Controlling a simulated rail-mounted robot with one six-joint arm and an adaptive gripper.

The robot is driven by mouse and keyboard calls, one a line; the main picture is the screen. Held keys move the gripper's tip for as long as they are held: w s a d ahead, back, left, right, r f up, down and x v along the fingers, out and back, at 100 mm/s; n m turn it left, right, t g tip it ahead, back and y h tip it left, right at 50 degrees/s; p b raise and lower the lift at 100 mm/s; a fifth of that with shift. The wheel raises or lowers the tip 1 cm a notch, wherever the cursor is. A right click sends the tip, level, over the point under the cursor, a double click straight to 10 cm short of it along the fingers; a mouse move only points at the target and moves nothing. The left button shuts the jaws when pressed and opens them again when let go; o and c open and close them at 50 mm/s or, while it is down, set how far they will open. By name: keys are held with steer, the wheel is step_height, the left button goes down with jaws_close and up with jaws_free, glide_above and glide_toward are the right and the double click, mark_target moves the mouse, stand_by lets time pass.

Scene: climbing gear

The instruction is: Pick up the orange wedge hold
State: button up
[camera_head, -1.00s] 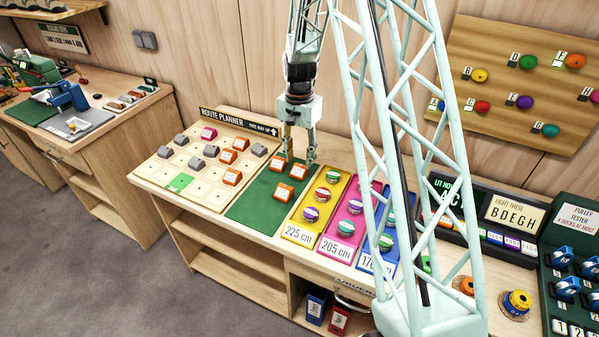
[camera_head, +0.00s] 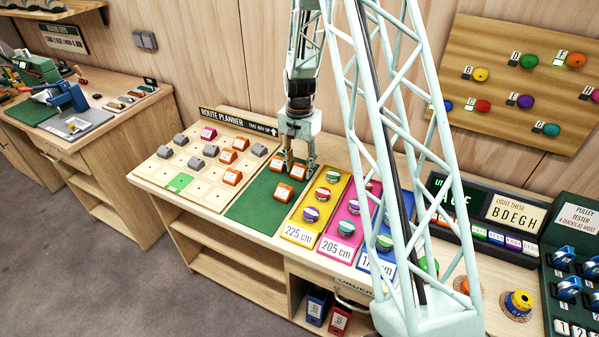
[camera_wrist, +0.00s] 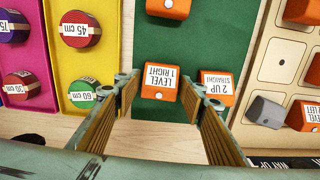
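Several orange wedge holds sit on the green mat (camera_head: 262,212). One orange wedge hold (camera_wrist: 162,82), with a white label reading "LEVEL 1 RIGHT", lies between my fingertips in the wrist view; it also shows in the head view (camera_head: 298,173). A second orange wedge (camera_wrist: 216,86), labelled "2 UP STRAIGHT", stands just right of my right finger in the wrist view. A third orange wedge (camera_wrist: 168,8) is at the top of that view. My gripper (camera_head: 300,172) is open, pointing down low over the mat, with fingers on either side of the first wedge. Contact with it is not clear.
The route planner board (camera_head: 160,175), with grey, orange and pink wedges, is left of the mat. The yellow tray (camera_head: 300,233) and pink tray (camera_head: 338,246) with round holds stand to the right. The mat's front part is clear.

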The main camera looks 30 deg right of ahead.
mark_target(300, 167)
stand_by(0.3)
steer(key=c, duration=0.6)
steer(key=shift+c, duration=0.2)
steer(key=shift+r, duration=0.2)
steer(key=shift+r+p, duration=0.3)
steer(key=shift+r, duration=1.3)
steer(key=s+a, duration=0.1)
steer(key=s, duration=0.4)
steer(key=s+a+r, duration=0.1)
steer(key=s+a, duration=0.1)
steer(key=s, duration=0.3)
steer(key=s+a, duration=0.2)
steer(key=s, duration=0.3)
steer(key=shift+a+r, duration=0.2)
steer(key=shift+a, duration=0.05)
